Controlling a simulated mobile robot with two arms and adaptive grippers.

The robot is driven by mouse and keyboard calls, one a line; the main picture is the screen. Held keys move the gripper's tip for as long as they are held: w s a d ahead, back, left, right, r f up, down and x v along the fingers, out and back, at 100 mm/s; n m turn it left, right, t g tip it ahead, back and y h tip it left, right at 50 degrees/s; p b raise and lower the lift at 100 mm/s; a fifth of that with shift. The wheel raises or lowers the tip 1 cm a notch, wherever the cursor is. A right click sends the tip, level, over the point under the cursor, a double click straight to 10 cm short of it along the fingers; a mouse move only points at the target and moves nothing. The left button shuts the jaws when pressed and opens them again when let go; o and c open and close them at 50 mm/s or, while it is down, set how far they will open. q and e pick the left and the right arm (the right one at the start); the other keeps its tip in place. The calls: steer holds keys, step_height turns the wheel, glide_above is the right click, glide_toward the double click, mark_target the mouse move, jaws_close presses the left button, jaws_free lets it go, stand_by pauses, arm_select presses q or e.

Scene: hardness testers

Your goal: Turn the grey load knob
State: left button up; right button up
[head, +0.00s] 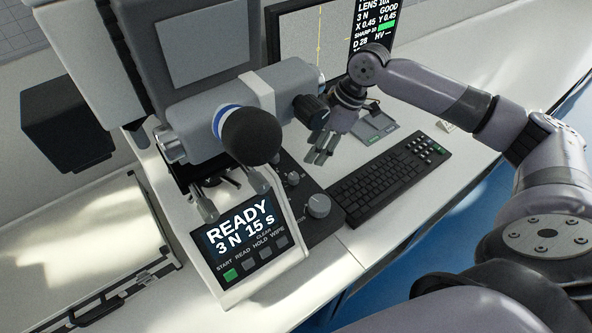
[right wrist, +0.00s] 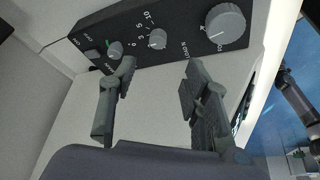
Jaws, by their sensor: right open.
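The load knob (right wrist: 157,39), a medium-sized grey knob with a white pointer and printed numbers round it, sits on a dark control panel. It lies between a smaller and a larger knob. In the head view the load knob (head: 293,178) is just behind the large one. My right gripper (head: 318,158) is above and right of the knob, close over the rear of the panel. In the right wrist view my right gripper (right wrist: 158,72) has its two fingers wide apart with nothing between them. The knob shows beyond the fingertips, apart from them. My left gripper is not in view.
The large grey knob (head: 318,205) stands at the panel's front right. The tester's display (head: 240,225) reads READY, 3 N, 15 s. A black keyboard (head: 392,178) lies to the right. The tester's head (head: 215,105), with a black knob (head: 310,110), overhangs from the left.

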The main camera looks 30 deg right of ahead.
mark_target(295, 176)
steer(key=p+x, duration=0.1)
steer(key=x, duration=0.8)
steer(key=shift+w, duration=0.15)
steer(key=shift+x, duration=1.05)
steer(key=shift+w+f, duration=0.1)
steer(key=shift+f, duration=0.2)
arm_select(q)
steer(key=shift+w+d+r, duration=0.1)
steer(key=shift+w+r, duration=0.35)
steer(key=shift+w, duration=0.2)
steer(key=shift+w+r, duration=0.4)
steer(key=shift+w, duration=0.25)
arm_select(e)
jaws_close()
